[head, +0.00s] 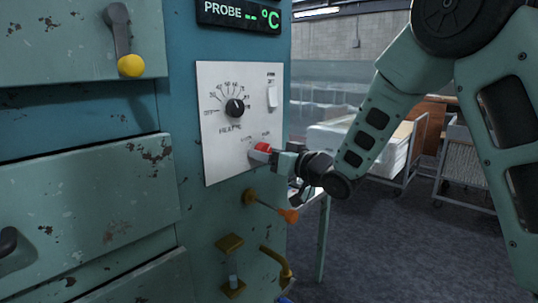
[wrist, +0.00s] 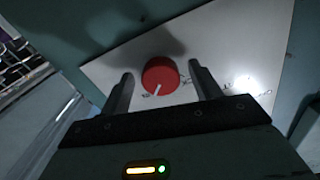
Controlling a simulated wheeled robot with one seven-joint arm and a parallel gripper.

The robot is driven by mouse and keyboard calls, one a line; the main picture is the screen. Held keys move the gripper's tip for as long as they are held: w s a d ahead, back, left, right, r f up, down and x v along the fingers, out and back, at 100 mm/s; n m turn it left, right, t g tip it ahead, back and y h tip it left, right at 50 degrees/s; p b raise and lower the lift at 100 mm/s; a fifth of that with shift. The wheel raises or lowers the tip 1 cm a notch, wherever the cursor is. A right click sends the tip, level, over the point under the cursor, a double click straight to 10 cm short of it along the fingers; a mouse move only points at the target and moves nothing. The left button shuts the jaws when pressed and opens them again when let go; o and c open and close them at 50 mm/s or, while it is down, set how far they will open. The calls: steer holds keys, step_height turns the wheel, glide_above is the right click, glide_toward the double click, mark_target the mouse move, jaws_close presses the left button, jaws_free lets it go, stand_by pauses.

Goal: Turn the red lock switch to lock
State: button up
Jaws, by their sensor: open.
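The red lock switch (head: 262,148) is a round red knob low on the white panel (head: 218,150). In the wrist view the red lock switch (wrist: 160,74) shows face-on, with a white pointer line aimed down and slightly left, toward a small printed mark. My gripper (head: 277,154) is at the panel beside the switch. In the wrist view my gripper (wrist: 162,82) is open, with one finger on each side of the knob. Gaps show between the fingers and the knob. The small lettering around the switch is too blurred to read.
The panel also carries a black dial (head: 235,108) and a white rocker switch (head: 272,96). Below it an orange-tipped lever (head: 288,215) and a brass hook-like handle (head: 280,265) stick out. A yellow-knobbed lever (head: 131,66) is at upper left. Carts (head: 400,150) stand at the right on open floor.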

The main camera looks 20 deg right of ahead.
steer(key=c, duration=1)
steer(key=shift+f+b, duration=0.1)
steer(key=shift+b, duration=0.3)
steer(key=n+b, duration=1.7)
steer(key=b, duration=0.1)
steer(key=shift+w+d+n, duration=0.1)
steer(key=shift+d+n, duration=0.1)
steer(key=shift+n, duration=0.2)
steer(key=shift+r+b, duration=0.2)
steer(key=shift+b, duration=0.15)
steer(key=o, duration=1)
